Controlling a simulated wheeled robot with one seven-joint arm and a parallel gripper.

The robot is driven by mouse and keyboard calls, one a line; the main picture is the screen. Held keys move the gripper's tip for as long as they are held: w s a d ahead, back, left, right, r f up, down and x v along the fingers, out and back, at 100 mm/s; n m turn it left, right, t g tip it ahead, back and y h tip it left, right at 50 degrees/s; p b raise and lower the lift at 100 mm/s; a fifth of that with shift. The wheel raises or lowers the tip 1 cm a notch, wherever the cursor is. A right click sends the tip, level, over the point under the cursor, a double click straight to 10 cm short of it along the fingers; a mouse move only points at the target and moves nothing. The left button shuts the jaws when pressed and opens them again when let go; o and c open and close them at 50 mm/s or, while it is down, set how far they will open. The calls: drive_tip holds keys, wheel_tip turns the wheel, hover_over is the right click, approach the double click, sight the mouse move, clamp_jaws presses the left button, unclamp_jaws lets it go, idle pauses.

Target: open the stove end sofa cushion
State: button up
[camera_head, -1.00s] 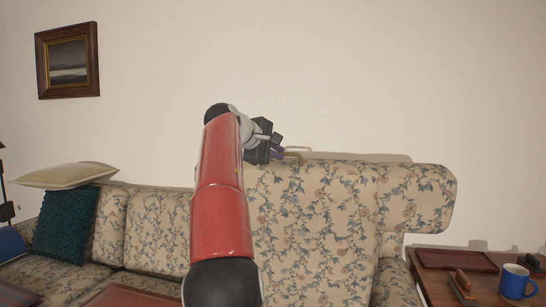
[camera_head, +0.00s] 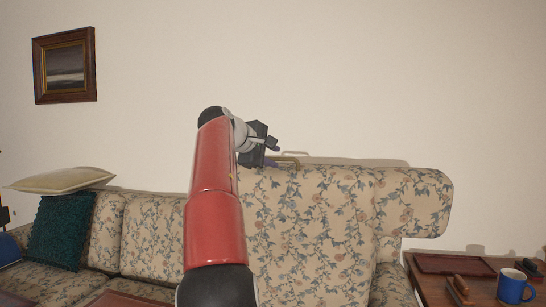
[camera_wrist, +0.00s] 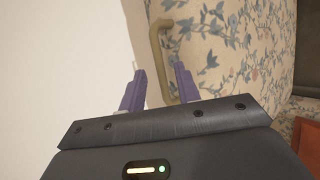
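The sofa cushion (camera_head: 310,215) at the right end of the sofa has a flowered cover and stands raised, nearly upright. A brass-coloured handle (camera_head: 293,156) is on its top edge. In the wrist view the handle (camera_wrist: 156,45) lies just beyond and partly between my fingertips, against the flowered cushion (camera_wrist: 225,50). My gripper (camera_head: 270,153) is beside the handle, to its left in the head view. Its purple fingers (camera_wrist: 160,80) are apart in the wrist view, with nothing clearly clamped between them. The stove is not in view.
The wall is close behind the sofa. A wooden side table (camera_head: 432,287) at the right bears a tray (camera_head: 452,264) and a blue mug (camera_head: 514,286). A teal pillow (camera_head: 60,232) and a cream pillow (camera_head: 62,180) are at the left end.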

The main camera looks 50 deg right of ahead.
drive_tip(key=v, duration=0.7)
